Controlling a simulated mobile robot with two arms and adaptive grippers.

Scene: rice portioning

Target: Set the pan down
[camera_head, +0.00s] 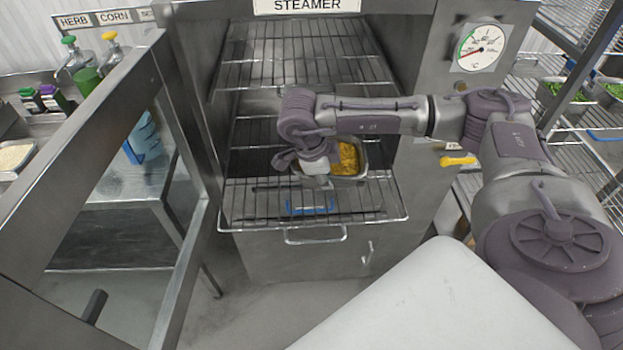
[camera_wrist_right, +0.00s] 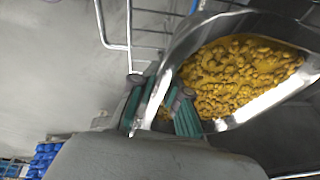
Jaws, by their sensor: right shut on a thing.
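A metal pan (camera_head: 363,157) with yellow-orange food in it is in front of the steamer, above its lower pulled-out wire rack (camera_head: 370,205). My right gripper (camera_head: 318,172) is at the pan's near left side. In the right wrist view, the green-padded fingers of my right gripper (camera_wrist_right: 160,105) are shut on the rim of the pan (camera_wrist_right: 195,42). The pan looks tilted in that view because the camera is turned. I cannot tell whether the pan's bottom touches the rack. My left gripper is not in view.
The open steamer (camera_head: 400,60) has an upper wire rack (camera_head: 300,72) above the pan.

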